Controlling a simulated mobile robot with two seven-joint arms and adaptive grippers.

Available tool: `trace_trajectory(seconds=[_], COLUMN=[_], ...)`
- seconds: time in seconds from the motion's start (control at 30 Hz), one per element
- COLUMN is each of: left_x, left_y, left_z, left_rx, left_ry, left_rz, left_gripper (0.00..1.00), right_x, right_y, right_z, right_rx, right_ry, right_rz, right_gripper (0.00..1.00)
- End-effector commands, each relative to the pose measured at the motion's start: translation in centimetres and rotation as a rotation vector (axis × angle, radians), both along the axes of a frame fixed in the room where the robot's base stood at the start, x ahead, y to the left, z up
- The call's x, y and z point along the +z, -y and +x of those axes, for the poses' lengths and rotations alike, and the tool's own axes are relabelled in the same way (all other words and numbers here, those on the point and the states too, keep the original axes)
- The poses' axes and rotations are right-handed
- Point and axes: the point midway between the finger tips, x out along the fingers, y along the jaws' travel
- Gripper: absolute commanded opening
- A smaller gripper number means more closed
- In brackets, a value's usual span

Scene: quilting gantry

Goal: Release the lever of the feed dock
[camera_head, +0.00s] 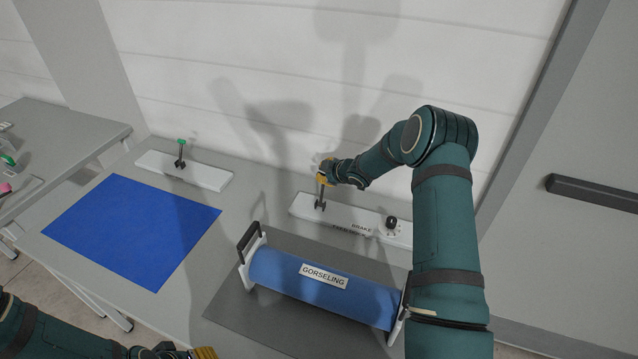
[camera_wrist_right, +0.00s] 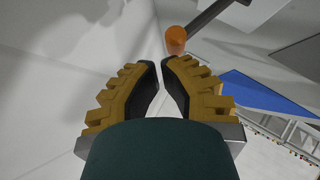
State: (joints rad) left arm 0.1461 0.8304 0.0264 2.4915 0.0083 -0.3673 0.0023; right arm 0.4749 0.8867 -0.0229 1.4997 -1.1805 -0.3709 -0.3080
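A white plate (camera_head: 298,207) on the table's back edge carries an upright dark lever (camera_head: 320,196); its printed label is partly unreadable. My right gripper (camera_head: 325,172) is at the upper end of this lever in the head view. In the right wrist view, an orange lever cap (camera_wrist_right: 175,40) lies just beyond the yellow fingertips (camera_wrist_right: 161,62), not between them. A narrow gap shows between these fingers, and nothing is held. My left gripper (camera_head: 205,353) shows only as a yellow bit at the bottom edge, so its opening is hidden.
A black knob (camera_head: 391,222) marked BRAKE stands right of the lever. A blue roll (camera_head: 275,272) labelled GORSELING lies in a holder in front. Another white plate (camera_head: 212,179) with a green-topped lever (camera_head: 181,150) is at left, behind a blue sheet (camera_head: 110,230). The wall is close behind.

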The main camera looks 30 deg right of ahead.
Motion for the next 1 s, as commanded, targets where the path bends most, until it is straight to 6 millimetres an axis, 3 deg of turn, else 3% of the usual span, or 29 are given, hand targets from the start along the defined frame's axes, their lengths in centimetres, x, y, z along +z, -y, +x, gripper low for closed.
trace_trajectory(seconds=[0.2,0.67,1.0], left_x=[0.9,0.9,0.9], left_y=[0.0,0.0,0.0], left_z=[0.0,0.0,0.0], left_rx=[0.000,0.000,0.000], left_ry=[0.000,0.000,0.000], left_rz=[0.000,0.000,0.000], left_gripper=[0.47,0.47,0.47], right_x=[1.2,1.5,4.8], right_y=[0.0,0.1,0.9], right_z=[0.0,-0.3,-4.9], right_rx=[0.001,-0.001,-0.001], right_ry=[0.000,0.001,0.003], right_rz=[-0.001,0.000,-0.001], right_gripper=[0.00,0.00,0.00])
